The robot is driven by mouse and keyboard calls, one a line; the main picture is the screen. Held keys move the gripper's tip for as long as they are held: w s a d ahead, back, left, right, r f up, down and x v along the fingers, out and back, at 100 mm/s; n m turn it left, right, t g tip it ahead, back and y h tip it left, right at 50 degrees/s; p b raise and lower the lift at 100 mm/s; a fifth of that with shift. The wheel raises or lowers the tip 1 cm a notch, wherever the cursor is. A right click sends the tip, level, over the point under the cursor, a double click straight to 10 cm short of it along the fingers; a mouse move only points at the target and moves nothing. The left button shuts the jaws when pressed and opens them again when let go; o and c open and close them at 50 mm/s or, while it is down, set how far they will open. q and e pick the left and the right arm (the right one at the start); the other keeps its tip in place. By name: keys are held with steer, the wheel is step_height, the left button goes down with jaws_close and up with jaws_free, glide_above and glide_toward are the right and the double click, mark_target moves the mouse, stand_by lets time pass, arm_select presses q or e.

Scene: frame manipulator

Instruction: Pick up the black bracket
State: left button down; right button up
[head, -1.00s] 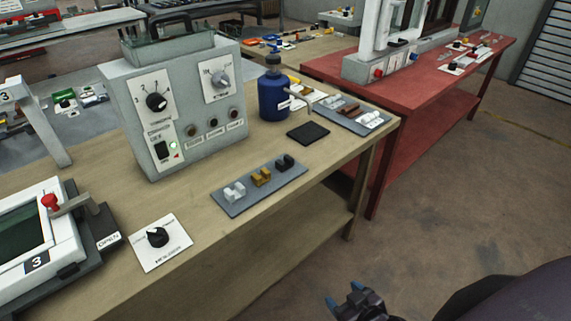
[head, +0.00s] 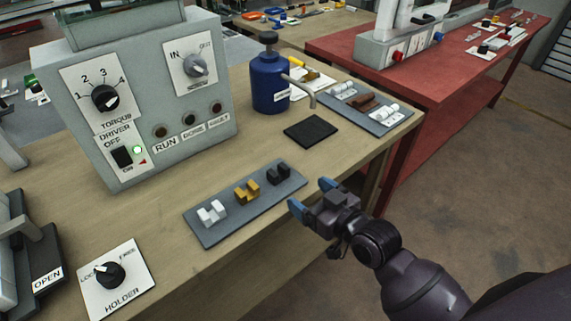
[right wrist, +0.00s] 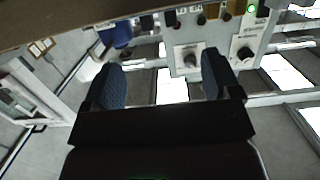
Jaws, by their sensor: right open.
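The black bracket (head: 279,174) sits at the right end of a grey tray (head: 212,237) on the wooden workbench. A yellow bracket (head: 246,192) and a white bracket (head: 212,213) stand to its left on the same tray. My right gripper (head: 311,196) is open and empty, just right of the tray near the bench's front edge, with its blue fingertips apart. In the right wrist view its two fingers (right wrist: 164,80) are spread with nothing between them. My left gripper is not in view.
A torque driver box (head: 140,110) stands behind the tray. A blue bottle (head: 270,85) with a spout, a black pad (head: 311,131) and a second tray of parts (head: 385,126) lie to the right. A holder switch plate (head: 113,281) is at front left.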

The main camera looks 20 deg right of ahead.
mark_target(281, 178)
steer(key=x, duration=0.4)
steer(key=shift+a+f, duration=0.1)
steer(key=shift+a, duration=0.1)
steer(key=shift+w+a, duration=0.2)
steer(key=shift+w, duration=0.5)
steer(key=x, duration=0.2)
steer(key=b+x, duration=0.1)
steer(key=x, duration=0.1)
steer(key=shift+w, duration=0.5)
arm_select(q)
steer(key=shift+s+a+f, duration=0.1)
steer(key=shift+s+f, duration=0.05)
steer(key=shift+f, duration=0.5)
